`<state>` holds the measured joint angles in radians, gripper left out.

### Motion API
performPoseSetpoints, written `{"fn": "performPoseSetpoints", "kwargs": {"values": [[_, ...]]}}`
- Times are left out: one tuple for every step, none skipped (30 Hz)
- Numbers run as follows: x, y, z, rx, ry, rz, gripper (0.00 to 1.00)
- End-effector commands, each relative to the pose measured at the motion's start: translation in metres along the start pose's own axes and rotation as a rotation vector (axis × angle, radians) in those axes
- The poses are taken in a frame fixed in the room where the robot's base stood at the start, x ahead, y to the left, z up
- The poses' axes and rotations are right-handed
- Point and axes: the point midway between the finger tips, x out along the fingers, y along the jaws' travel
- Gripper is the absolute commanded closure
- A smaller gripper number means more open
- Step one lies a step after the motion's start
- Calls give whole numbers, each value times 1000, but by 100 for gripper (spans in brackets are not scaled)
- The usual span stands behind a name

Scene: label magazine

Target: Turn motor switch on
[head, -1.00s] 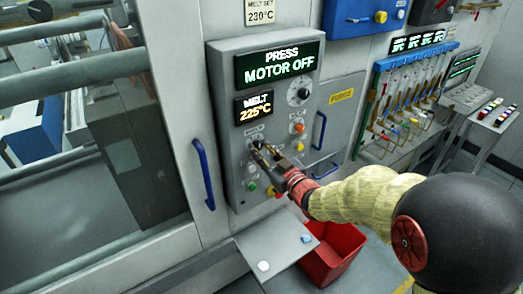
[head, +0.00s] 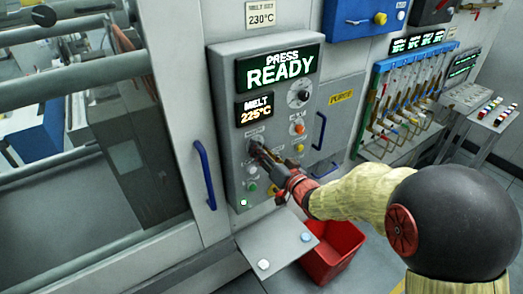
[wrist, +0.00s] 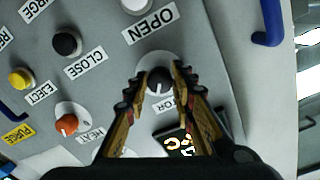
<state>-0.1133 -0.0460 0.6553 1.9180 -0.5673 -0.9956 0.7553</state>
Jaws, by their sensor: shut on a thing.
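The motor switch is a dark rotary knob (wrist: 159,80) on a pale round base, with a label partly covered by a finger and ending in "TOR". My gripper (wrist: 160,84) has one finger on each side of the knob and is shut on it. In the head view my gripper (head: 259,149) reaches the middle of the grey control panel (head: 222,85) and mostly hides the switch. The upper display (head: 277,69) reads "PRESS READY" and the melt display (head: 254,108) reads 225°C.
Close around the switch are an orange heat knob (wrist: 67,124), a black close button (wrist: 66,44) and a yellow eject button (wrist: 21,78). A blue handle (head: 204,174) stands left of the panel. A small shelf (head: 272,242) and red bin (head: 334,252) are below.

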Motion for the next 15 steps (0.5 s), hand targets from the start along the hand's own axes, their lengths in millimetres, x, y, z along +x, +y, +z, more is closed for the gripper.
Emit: {"fn": "performPoseSetpoints", "kwargs": {"values": [[0,0,0,6,-1,0,100],[0,0,0,9,-1,0,100],[0,0,0,11,-1,0,100],[0,0,0,12,-1,0,100],[0,0,0,13,-1,0,100],[0,0,0,13,-1,0,100],[0,0,0,13,0,0,100],[0,0,0,13,0,0,100],[0,0,0,13,0,0,100],[0,0,0,13,0,0,100],[0,0,0,13,0,0,100],[0,0,0,13,0,0,100],[0,0,0,13,0,0,100],[0,0,0,13,0,0,100],[0,0,0,13,0,0,73]]}}
